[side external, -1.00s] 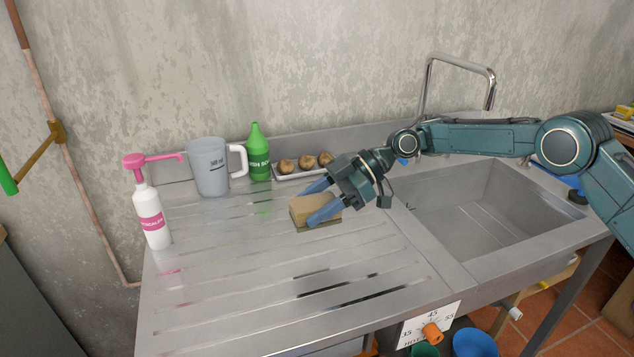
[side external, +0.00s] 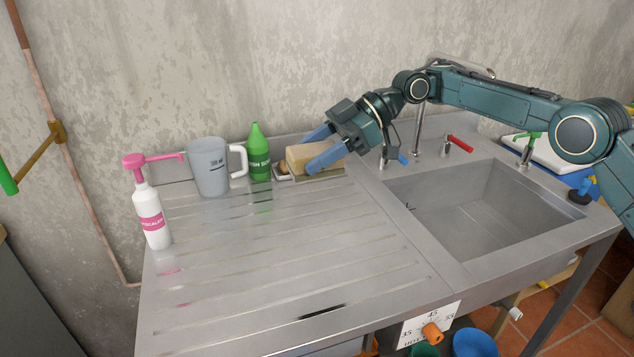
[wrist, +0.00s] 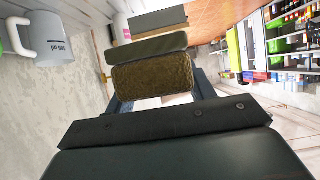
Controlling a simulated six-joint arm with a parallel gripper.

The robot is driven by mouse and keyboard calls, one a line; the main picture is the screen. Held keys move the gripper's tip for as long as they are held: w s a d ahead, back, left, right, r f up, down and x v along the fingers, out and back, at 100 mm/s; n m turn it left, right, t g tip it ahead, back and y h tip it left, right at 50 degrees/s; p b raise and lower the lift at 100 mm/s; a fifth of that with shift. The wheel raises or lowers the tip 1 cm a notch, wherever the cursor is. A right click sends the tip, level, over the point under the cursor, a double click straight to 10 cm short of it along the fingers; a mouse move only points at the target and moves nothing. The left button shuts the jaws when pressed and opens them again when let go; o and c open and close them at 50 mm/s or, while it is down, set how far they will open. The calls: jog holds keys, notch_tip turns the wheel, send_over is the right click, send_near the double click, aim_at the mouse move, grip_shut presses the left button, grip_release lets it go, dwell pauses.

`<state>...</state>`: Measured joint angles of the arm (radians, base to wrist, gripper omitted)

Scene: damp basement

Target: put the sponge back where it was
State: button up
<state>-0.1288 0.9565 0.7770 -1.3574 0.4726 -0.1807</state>
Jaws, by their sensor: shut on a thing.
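My gripper (side external: 314,149) is shut on the sponge (side external: 316,157), with its blue fingers on either side. The sponge is a tan block with a darker pad underneath. It is held at the back of the steel draining board, in front of a small white tray (side external: 281,177) of round brown things, and hides most of that tray. I cannot tell how high it is above the board. The wrist view shows the sponge's brown face (wrist: 152,75) and its grey-green pad (wrist: 160,48) between the fingers.
A green bottle (side external: 258,152) and a grey jug (side external: 209,166) stand left of the tray. A white bottle with a pink pump (side external: 151,213) is further left. The sink basin (side external: 480,205) and tap are at right. The ribbed draining board (side external: 270,250) is clear in front.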

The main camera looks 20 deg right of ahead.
dwell(0.4)
jog(key=s+a+m+t, duration=0.2)
jog(key=a, duration=1.2)
jog(key=m+t+h, duration=0.1)
jog(key=m+t, duration=0.1)
jog(key=t, duration=0.1)
send_over(194, 312)
jog(key=shift+r, duration=0.15)
notch_tip(194, 312, down, 16)
jog(key=shift+r, duration=0.15)
jog(key=shift+f, duration=2.15)
jog(key=shift+f, duration=0.1)
